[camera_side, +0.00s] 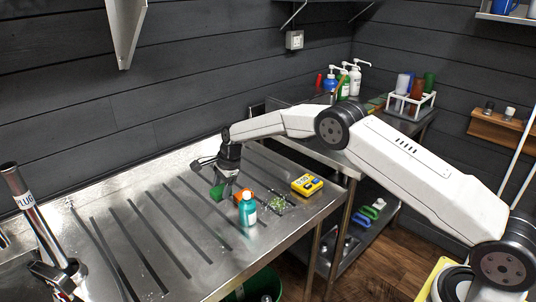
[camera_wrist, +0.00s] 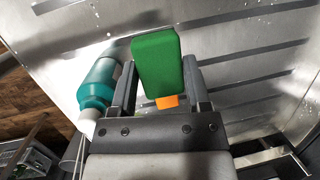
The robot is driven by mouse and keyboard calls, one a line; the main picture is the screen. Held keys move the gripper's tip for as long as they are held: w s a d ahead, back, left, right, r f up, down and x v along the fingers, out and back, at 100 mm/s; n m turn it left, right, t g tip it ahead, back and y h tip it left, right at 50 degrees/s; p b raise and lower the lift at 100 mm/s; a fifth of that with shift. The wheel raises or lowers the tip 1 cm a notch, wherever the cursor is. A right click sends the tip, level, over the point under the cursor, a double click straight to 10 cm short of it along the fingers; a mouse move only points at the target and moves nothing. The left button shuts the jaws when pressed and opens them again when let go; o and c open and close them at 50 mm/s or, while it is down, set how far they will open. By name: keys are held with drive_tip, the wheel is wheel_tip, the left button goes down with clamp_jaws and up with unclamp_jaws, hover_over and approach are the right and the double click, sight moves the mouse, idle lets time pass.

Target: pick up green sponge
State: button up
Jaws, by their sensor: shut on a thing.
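The green sponge (camera_side: 217,192) is at the tip of my gripper (camera_side: 226,183) in the side view, over the metal drainboard. In the wrist view the sponge (camera_wrist: 157,62) stands between the two fingers, which are shut on it. Its top sticks out past the fingertips. I cannot tell exactly how high it is above the metal. An orange thing (camera_wrist: 168,102) shows behind the sponge between the fingers; in the side view an orange item (camera_side: 242,194) is just right of my gripper.
A teal bottle with a white cap (camera_side: 248,211) stands close to the right of my gripper. The ridged drainboard (camera_side: 150,235) is clear to the left, up to a tap (camera_side: 35,215).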

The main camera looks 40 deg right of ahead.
sight(218, 189)
drive_tip(key=shift+r, duration=1.7)
